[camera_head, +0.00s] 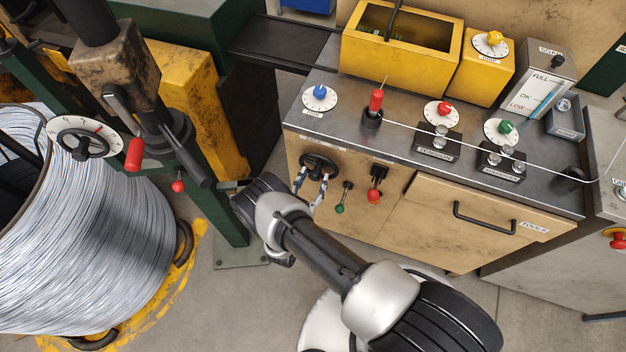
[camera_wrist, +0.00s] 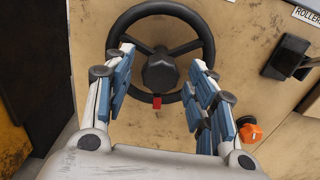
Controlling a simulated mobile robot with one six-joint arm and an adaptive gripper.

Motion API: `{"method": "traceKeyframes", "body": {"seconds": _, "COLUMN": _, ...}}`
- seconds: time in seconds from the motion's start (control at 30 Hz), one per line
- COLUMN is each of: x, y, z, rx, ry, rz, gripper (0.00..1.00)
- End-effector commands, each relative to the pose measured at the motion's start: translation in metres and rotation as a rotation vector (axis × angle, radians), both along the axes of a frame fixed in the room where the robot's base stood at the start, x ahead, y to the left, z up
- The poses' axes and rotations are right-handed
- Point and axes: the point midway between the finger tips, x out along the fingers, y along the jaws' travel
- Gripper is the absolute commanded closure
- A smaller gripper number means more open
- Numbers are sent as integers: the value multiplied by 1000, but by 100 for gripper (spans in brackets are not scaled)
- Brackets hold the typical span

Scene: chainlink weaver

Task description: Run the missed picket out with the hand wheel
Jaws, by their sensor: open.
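The black hand wheel (camera_head: 320,163) is on the tan front of the cabinet, below the blue-knobbed dial. In the wrist view the wheel (camera_wrist: 160,11) faces me, with a dark hub (camera_wrist: 160,72) and spokes. A small red mark (camera_wrist: 157,101) shows below the hub. My gripper (camera_head: 312,178) is in front of the wheel. In the wrist view my gripper (camera_wrist: 162,62) is open, with one finger on each side of the hub. The fingertips overlap the lower rim in the picture; whether they touch it is unclear. No separate picket can be made out.
A black switch box (camera_wrist: 287,57) and an orange knob (camera_wrist: 250,132) are right of the wheel. A green knob (camera_head: 340,208) and red knob (camera_head: 373,196) hang nearby. A wire (camera_head: 470,147) crosses the bench top. A large wire coil (camera_head: 95,245) stands left.

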Motion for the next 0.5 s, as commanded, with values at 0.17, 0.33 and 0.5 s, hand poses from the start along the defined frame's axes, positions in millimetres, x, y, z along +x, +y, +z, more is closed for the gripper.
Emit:
{"method": "traceKeyframes", "body": {"seconds": 0.17, "x": 2, "y": 0, "z": 0, "rx": 0, "ry": 0, "rz": 0, "gripper": 49}}
{"method": "traceKeyframes", "body": {"seconds": 0.33, "x": 2, "y": 0, "z": 0, "rx": 0, "ry": 0, "rz": 0, "gripper": 53}}
{"method": "traceKeyframes", "body": {"seconds": 0.5, "x": 1, "y": 0, "z": 0, "rx": 0, "ry": 0, "rz": 0, "gripper": 64}}
